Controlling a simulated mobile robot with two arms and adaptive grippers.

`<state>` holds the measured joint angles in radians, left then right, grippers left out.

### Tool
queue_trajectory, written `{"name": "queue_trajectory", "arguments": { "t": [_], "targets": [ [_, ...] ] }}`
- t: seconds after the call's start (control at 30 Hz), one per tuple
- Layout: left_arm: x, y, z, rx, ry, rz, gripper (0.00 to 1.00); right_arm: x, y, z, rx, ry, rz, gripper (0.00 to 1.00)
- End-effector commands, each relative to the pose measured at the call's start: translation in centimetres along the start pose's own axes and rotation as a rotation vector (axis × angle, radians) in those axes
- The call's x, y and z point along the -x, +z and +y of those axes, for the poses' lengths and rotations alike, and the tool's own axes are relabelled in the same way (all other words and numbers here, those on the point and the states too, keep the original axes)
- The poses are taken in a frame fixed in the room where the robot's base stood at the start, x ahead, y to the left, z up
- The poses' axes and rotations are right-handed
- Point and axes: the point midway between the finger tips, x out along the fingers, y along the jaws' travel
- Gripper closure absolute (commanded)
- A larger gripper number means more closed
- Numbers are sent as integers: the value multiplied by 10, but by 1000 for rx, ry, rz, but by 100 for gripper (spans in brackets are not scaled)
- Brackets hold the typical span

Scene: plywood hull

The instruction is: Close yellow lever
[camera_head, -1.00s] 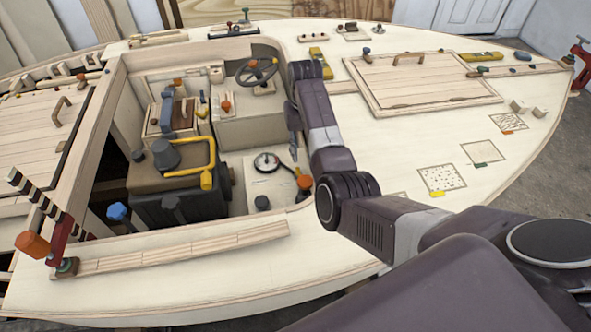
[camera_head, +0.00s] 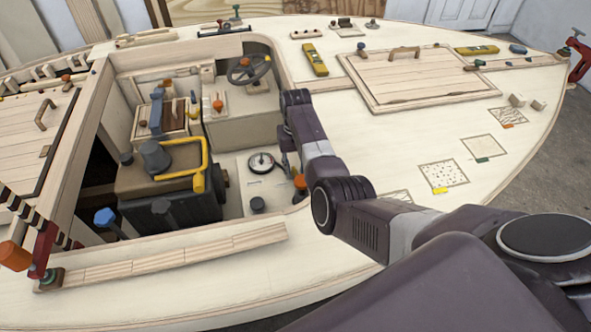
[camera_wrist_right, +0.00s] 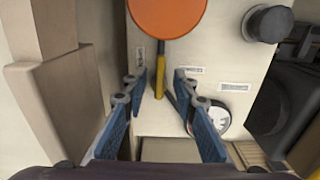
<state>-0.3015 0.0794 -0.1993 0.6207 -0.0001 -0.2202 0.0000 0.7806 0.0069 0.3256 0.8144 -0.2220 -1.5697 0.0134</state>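In the right wrist view a thin yellow lever (camera_wrist_right: 160,62) stands under an orange round knob (camera_wrist_right: 168,14), with a lower yellow part by a dark tip. It lies between the two blue fingers of my right gripper (camera_wrist_right: 160,88), which are apart; I cannot tell whether either touches it. In the head view my right gripper (camera_head: 287,158) reaches down into the cockpit beside a round gauge (camera_head: 262,162) and an orange knob (camera_head: 300,182); my arm and gripper hide the lever there. My left gripper is not in view.
A dark engine box with a bent yellow handle (camera_head: 200,172) stands left of my right gripper. A steering wheel (camera_head: 249,68) is behind it. The cockpit edge runs close on the right. A black knob (camera_wrist_right: 268,24) is at the upper right in the wrist view.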

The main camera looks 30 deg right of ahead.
Motion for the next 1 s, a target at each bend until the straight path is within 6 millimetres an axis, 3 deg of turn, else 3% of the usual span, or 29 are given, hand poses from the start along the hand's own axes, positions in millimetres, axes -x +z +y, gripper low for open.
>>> {"name": "queue_trajectory", "arguments": {
  "t": [0.2, 0.43, 1.0],
  "targets": [
    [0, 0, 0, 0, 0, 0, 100, 0, 0, 0, -1, 0, 1, 74],
    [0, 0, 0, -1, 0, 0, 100, 0, 0, 0, -1, 0, 1, 99],
    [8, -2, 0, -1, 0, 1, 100, 2, 0, -2, -95, 0, 0, 100]
  ]
}}
